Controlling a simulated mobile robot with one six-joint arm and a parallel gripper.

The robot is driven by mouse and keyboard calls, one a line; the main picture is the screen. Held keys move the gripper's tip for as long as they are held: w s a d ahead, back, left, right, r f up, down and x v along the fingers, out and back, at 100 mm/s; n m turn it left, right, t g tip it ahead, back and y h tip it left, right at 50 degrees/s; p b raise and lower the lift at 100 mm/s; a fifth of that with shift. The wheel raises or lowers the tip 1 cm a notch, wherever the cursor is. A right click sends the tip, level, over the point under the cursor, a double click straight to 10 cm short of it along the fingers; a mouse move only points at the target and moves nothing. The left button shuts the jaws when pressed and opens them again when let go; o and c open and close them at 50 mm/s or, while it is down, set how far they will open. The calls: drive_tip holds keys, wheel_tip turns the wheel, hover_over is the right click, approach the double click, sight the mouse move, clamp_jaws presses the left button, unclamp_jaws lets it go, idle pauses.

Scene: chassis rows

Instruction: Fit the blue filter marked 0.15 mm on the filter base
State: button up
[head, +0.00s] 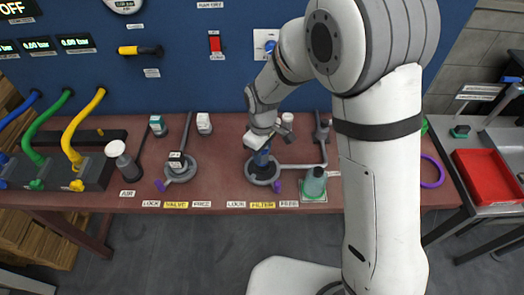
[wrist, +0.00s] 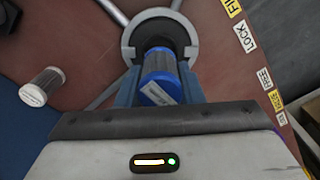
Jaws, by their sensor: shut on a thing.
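My gripper (head: 262,148) is shut on a blue filter (wrist: 158,82), one finger on each side of it. The filter has a pale label on its top, too small to read. In the head view the blue filter (head: 262,158) stands roughly upright at the filter base (head: 253,178), a grey ring with a dark opening. In the wrist view the filter base (wrist: 128,42) lies just beyond the filter, around a dark part. I cannot tell whether the filter is seated in it. A purple lever (head: 276,186) sticks out at the base's front right.
A white-topped cylinder (head: 204,123) stands at the back and shows in the wrist view (wrist: 42,87). A teal-topped cylinder (head: 158,126) is farther left. The valve base (head: 180,170) is left, a teal-grey cylinder (head: 313,182) right. A red tray (head: 490,172) is far right.

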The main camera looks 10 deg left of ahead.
drive_tip(key=shift+f, duration=0.2)
drive_tip(key=shift+f+b, duration=1.3)
drive_tip(key=shift+f, duration=0.1)
drive_tip(key=o, duration=1)
drive_tip(key=shift+r, duration=0.1)
drive_tip(key=shift+o, duration=0.2)
wheel_tip(320, 180, up, 8)
drive_tip(key=shift+f, duration=0.2)
drive_tip(key=shift+r, duration=0.1)
